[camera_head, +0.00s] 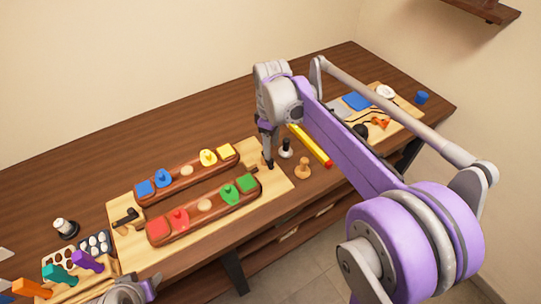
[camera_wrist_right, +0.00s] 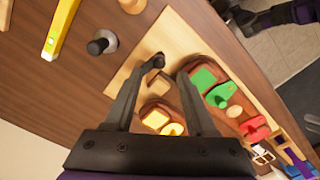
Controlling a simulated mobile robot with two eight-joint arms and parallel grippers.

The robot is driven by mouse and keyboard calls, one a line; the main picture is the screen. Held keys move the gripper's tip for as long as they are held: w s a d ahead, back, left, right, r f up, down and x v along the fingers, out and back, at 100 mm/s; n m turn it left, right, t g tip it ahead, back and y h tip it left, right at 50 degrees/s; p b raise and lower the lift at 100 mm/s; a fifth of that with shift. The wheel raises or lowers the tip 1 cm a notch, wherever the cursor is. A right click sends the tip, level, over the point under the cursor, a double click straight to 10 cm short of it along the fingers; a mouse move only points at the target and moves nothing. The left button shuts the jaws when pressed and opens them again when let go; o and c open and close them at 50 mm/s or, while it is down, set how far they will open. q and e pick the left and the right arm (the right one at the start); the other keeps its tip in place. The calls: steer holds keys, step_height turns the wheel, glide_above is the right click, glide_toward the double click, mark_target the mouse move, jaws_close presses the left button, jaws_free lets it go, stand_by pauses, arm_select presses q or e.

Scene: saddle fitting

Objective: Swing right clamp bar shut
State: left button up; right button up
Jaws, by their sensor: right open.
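The pale wooden board (camera_head: 220,218) carries two long brown blocks, a rear one (camera_head: 187,180) and a front one (camera_head: 203,212), with coloured pieces on top. A dark clamp bar with a knob (camera_wrist_right: 156,62) is at the board's right end, largely hidden by my gripper in the head view. Another dark clamp bar (camera_head: 126,218) is at the left end. My right gripper (camera_head: 268,162) points down over the board's right end; in the wrist view its open fingers (camera_wrist_right: 166,75) are on either side of the dark bar's area. Contact cannot be told. Part of my left arm shows bottom left; its jaws are unclear.
A black peg (camera_head: 286,148), a wooden peg (camera_head: 303,168) and a yellow-red stick (camera_head: 310,145) stand or lie right of the board. A tray of coloured handles (camera_head: 75,268) is at left. A second board (camera_head: 378,112) holds small items far right. The rear table is clear.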

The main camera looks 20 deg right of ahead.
mark_target(271, 160)
steer(key=shift+w+f, duration=0.1)
steer(key=shift+f, duration=2.6)
jaws_close()
